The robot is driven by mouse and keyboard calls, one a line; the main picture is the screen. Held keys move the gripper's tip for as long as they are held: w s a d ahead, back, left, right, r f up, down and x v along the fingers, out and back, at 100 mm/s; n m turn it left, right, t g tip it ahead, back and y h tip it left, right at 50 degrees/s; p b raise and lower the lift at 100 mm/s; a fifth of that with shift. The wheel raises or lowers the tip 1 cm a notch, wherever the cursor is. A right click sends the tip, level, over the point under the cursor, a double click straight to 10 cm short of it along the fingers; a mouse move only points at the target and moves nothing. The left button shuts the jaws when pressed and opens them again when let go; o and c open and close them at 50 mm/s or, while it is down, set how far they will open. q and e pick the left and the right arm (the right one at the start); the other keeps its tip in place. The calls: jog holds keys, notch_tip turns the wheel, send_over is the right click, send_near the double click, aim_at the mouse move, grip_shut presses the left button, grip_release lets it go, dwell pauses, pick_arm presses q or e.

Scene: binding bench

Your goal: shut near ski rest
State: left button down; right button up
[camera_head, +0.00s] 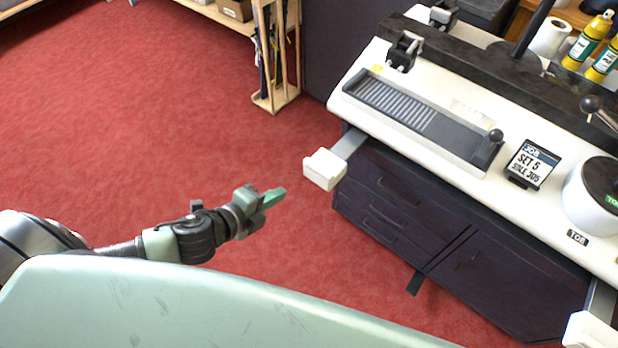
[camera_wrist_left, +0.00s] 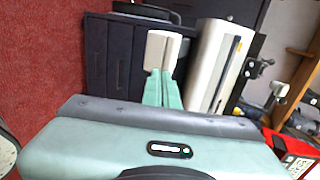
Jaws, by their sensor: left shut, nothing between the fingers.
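Two white ski rests stick out from the bench's front on grey slides. One ski rest (camera_head: 325,169) is at the bench's left end; the other (camera_head: 590,332) is at the lower right, cut off by the picture edge. I cannot tell which is called near. My left gripper (camera_head: 278,196) is shut and empty, with green fingers pointing at the left-end rest, a short gap apart in the head view. In the left wrist view the shut fingers (camera_wrist_left: 162,76) overlap the lower part of that white rest (camera_wrist_left: 162,50); contact cannot be told. My right gripper is out of view.
The white bench (camera_head: 335,100) stands over dark drawers (camera_head: 385,205). A wooden rack (camera_head: 275,100) stands behind on the red carpet (camera_head: 150,110). Open floor lies around my left arm. A tool tray, job sign (camera_head: 532,165) and yellow cans sit on the bench.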

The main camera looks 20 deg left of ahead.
pick_arm(q)
send_near(315, 170)
notch_tip(315, 170, down, 3)
jog(key=w, duration=0.2)
jog(key=w+d, duration=0.1)
jog(key=shift+w+d+f+p, duration=0.15)
jog(key=shift+w+p, duration=0.15)
jog(key=shift+w, duration=0.05)
jog(key=shift+w+d+f, duration=0.1)
jog(key=shift+w+d, duration=0.15)
jog(key=shift+w, duration=0.45)
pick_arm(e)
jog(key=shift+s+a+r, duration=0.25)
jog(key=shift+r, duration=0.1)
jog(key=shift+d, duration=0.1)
pick_arm(q)
jog(key=shift+w, duration=0.15)
jog(key=w+d, duration=0.1)
jog(key=w, duration=0.3)
jog(key=w+d, duration=0.2)
jog(key=w, duration=0.3)
jog(key=w+d, duration=0.2)
jog(key=w, duration=0.3)
jog(key=shift+w+d, duration=0.15)
jog(key=shift+w, duration=0.1)
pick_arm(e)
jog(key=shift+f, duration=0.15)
